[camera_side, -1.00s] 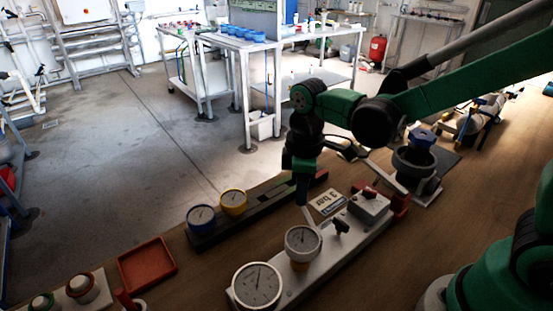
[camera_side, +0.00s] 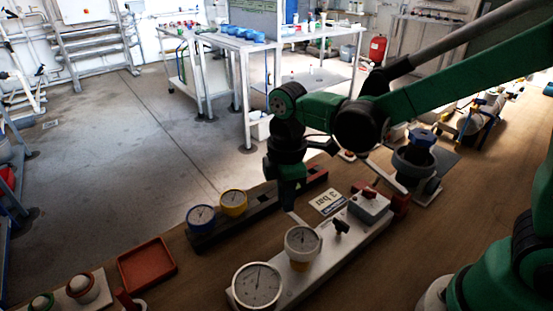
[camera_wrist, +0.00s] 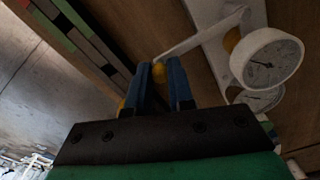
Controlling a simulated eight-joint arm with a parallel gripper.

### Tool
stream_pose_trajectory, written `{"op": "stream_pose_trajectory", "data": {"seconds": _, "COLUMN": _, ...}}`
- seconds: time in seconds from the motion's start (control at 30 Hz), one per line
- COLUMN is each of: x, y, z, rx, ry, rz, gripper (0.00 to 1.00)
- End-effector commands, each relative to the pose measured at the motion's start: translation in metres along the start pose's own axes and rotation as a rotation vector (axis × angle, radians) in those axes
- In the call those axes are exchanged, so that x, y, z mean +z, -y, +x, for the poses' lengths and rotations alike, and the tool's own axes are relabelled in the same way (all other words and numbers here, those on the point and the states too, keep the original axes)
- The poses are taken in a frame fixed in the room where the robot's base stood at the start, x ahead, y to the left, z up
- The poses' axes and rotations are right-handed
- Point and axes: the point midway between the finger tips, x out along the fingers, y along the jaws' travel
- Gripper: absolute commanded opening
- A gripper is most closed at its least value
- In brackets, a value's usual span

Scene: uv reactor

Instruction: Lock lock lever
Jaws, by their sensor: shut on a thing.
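The lock lever is a thin pale bar (camera_wrist: 200,37). In the wrist view it runs from the white panel (camera_wrist: 207,12) to my gripper (camera_wrist: 160,72). In the side view my gripper (camera_side: 289,204) points down just behind the panel (camera_side: 325,250), and the lever (camera_side: 298,218) slants from the fingertips toward the panel, by the smaller white gauge (camera_side: 302,241). The lever's pivot is hidden in the side view.
A larger white gauge (camera_side: 257,285) stands at the panel's near end. A grey box with a red knob (camera_side: 369,206) sits at its far end. Behind are a blue gauge (camera_side: 201,217), a yellow gauge (camera_side: 233,202) and a dark strip (camera_side: 262,205). A red tray (camera_side: 146,265) lies left.

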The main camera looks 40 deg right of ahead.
Motion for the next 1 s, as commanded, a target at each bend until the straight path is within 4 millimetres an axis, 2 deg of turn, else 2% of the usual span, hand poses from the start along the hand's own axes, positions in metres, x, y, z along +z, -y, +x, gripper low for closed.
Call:
{"op": "stream_pose_trajectory", "data": {"seconds": 0.17, "x": -0.001, "y": 0.0, "z": 0.0, "rx": 0.001, "ry": -0.004, "rz": -0.002, "gripper": 0.0}}
{"op": "stream_pose_trajectory", "data": {"seconds": 0.2, "x": -0.002, "y": 0.0, "z": 0.0, "rx": 0.001, "ry": -0.004, "rz": -0.002, "gripper": 0.23}}
{"op": "stream_pose_trajectory", "data": {"seconds": 0.3, "x": -0.001, "y": 0.0, "z": 0.0, "rx": 0.0, "ry": -0.004, "rz": -0.001, "gripper": 0.5}}
{"op": "stream_pose_trajectory", "data": {"seconds": 0.67, "x": -0.001, "y": 0.0, "z": -0.003, "rx": 0.0, "ry": -0.002, "rz": 0.0, "gripper": 0.5}}
{"op": "stream_pose_trajectory", "data": {"seconds": 1.0, "x": -0.001, "y": 0.0, "z": -0.044, "rx": 0.0, "ry": -0.003, "rz": -0.001, "gripper": 0.5}}
